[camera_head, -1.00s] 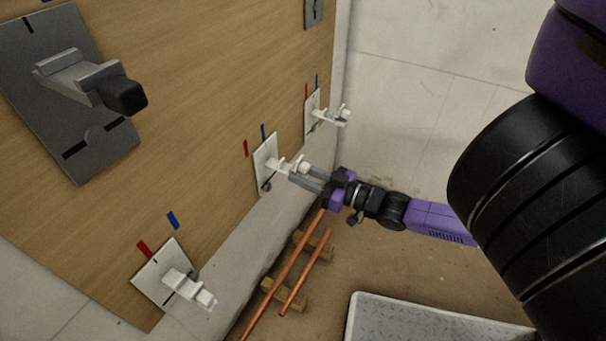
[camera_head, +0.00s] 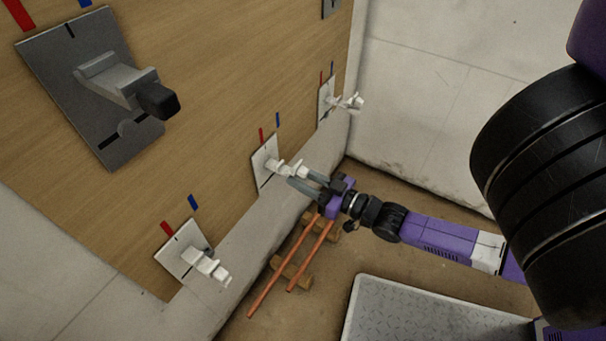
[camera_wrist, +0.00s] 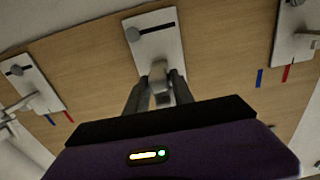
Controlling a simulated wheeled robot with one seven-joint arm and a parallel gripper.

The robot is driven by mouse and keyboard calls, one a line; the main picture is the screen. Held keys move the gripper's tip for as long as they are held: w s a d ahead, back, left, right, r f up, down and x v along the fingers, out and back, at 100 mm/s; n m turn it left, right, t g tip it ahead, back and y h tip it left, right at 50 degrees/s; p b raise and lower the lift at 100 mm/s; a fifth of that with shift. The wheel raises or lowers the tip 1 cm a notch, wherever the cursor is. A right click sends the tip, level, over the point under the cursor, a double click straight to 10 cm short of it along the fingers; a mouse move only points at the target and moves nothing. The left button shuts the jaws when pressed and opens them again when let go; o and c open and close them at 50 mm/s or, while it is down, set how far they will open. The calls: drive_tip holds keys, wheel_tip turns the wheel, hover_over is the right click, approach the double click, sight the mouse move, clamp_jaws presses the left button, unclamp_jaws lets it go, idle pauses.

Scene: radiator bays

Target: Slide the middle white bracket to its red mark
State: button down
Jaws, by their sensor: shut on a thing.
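The middle white bracket (camera_head: 264,177) sits on the wooden board, its white plate close below its red mark (camera_head: 262,134). The short black line at the plate's top edge lies about under the red mark, though exact alignment is too small to tell. The blue mark (camera_head: 278,119) is up and to the right of it. My gripper (camera_head: 293,180) is shut on the bracket's protruding arm. In the wrist view, my gripper's fingers (camera_wrist: 157,97) flank that arm, and the bracket's plate (camera_wrist: 172,48) shows a dark slot and round knob. Its marks are hidden there.
Other white brackets stand at lower left (camera_head: 180,263) and upper right (camera_head: 325,95), each with red and blue marks. A large grey bracket (camera_head: 60,75) is at upper left. Copper pipes (camera_head: 285,266) on wooden blocks and a metal tray (camera_head: 430,318) lie on the floor below.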

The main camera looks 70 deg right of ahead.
drive_tip(key=c, duration=1.2)
unclamp_jaws()
drive_tip(key=shift+c, duration=0.2)
drive_tip(key=shift+s, duration=0.1)
drive_tip(key=p+v, duration=0.1)
drive_tip(key=v, duration=0.6)
drive_tip(key=shift+s, duration=0.35)
